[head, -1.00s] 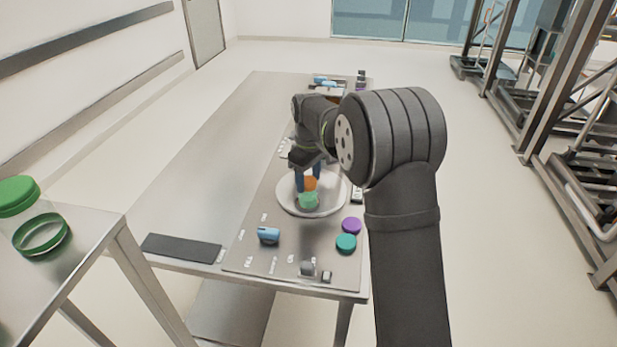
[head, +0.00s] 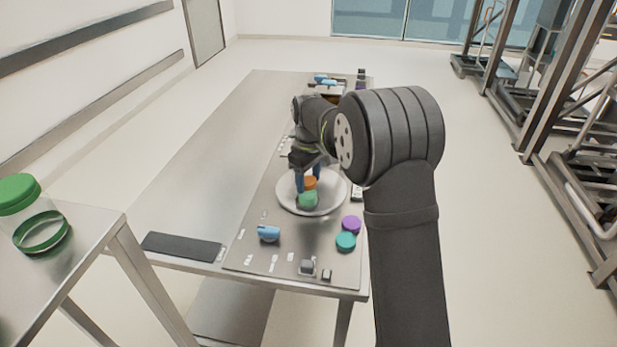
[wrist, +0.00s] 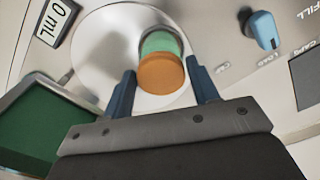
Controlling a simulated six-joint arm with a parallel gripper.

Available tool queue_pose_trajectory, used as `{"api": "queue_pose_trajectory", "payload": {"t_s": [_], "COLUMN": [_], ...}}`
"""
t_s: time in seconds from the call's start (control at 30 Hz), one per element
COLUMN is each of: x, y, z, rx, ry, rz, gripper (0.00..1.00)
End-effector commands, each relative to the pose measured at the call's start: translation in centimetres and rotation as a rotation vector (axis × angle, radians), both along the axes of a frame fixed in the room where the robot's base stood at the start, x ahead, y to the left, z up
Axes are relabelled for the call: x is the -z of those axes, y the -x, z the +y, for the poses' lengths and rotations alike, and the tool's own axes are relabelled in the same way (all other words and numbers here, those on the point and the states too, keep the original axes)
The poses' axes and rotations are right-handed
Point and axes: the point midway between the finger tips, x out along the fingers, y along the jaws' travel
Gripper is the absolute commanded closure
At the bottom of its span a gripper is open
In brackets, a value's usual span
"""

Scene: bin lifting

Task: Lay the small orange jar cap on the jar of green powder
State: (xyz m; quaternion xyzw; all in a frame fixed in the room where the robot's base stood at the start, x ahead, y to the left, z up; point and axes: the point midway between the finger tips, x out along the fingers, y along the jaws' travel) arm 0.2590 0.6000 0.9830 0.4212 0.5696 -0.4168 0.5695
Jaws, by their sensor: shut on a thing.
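The small orange jar cap (head: 310,182) is between the blue fingers of my gripper (head: 308,186), which is shut on it. In the wrist view the orange cap (wrist: 160,76) shows as a round disc between the fingertips of my gripper (wrist: 161,70). The jar of green powder (head: 307,201) stands on a round white plate (head: 330,203). In the wrist view the green jar (wrist: 160,42) shows just beyond the cap, which overlaps part of it. I cannot tell whether the cap touches the jar.
A blue device (head: 268,233), a purple lid (head: 351,223) and a teal lid (head: 345,242) lie near the plate. A display reading "0 mL" (wrist: 61,20) is beside it. A green-lidded jar (head: 18,193) stands on the left table.

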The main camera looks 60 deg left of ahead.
Motion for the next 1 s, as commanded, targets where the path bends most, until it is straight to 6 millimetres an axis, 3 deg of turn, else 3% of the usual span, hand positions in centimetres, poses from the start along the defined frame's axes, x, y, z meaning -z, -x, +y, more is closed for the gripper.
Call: {"api": "queue_pose_trajectory", "payload": {"t_s": [0.07, 0.47, 0.5, 0.6, 0.8, 0.83, 0.93, 1.0], "x": [0.85, 1.10, 1.10, 0.97, 0.71, 0.69, 0.62, 0.59], "y": [0.13, 0.17, 0.17, 0.15, 0.11, 0.10, 0.09, 0.08], "z": [-0.24, -0.28, -0.28, -0.24, -0.15, -0.13, -0.11, -0.10], "rx": [0.000, 0.000, 0.000, 0.000, 0.000, 0.000, 0.000, 0.000], "ry": [0.012, 0.014, 0.014, 0.012, 0.007, 0.007, 0.006, 0.006], "rz": [0.006, 0.006, 0.006, 0.006, 0.003, 0.003, 0.002, 0.002], "gripper": [0.88, 0.88, 0.42, 0.23, 0.21, 0.19, 0.00, 0.00]}}
